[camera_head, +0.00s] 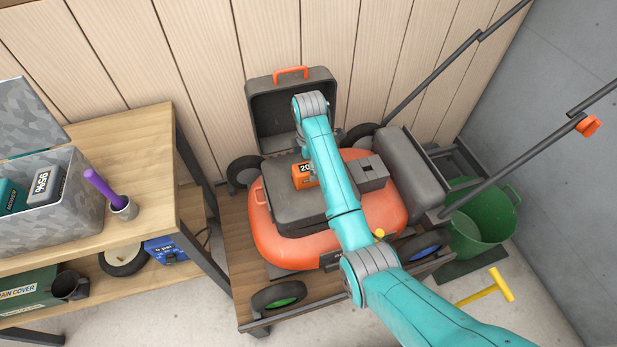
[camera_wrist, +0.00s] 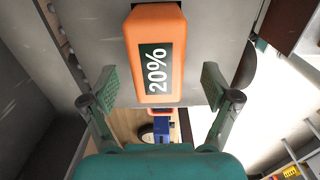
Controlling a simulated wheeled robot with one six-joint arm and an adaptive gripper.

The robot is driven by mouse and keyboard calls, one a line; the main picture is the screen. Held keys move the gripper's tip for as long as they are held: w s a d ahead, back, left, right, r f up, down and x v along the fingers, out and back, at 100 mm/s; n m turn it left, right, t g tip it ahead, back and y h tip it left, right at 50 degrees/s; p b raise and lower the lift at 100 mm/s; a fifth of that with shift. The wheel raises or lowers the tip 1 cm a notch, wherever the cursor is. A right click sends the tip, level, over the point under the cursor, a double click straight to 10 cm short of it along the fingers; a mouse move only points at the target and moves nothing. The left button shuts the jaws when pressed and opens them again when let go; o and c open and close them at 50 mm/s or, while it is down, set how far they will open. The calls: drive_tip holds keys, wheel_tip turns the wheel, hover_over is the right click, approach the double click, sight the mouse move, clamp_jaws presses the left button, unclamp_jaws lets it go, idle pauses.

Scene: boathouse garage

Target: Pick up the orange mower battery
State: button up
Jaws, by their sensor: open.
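The orange mower battery (camera_head: 301,176) sits on the dark grey top of the orange mower (camera_head: 272,226), its right side partly hidden by my arm in the head view. In the wrist view the battery (camera_wrist: 156,22) shows a dark label reading 20% and stands out from a grey surface. My gripper (camera_wrist: 160,87) is open, one green finger on each side of the battery, with a gap on both sides. It holds nothing. My gripper's fingers are hidden behind my arm in the head view.
The mower's grey lid (camera_head: 262,112) stands open against the wood wall. The mower rests on a low wooden platform (camera_head: 235,232). A workbench (camera_head: 130,160) at left carries a grey box (camera_head: 62,222) and a purple-handled tool (camera_head: 103,187). A green bucket (camera_head: 480,225) is at right.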

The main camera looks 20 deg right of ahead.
drive_tip(key=shift+w+d+f, duration=0.1)
drive_tip(key=shift+w+f, duration=0.05)
drive_tip(key=shift+f, duration=2.85)
drive_tip(key=c, duration=1.5)
drive_tip(key=shift+r, duration=0.1)
clamp_jaws()
drive_tip(key=shift+w, duration=0.1)
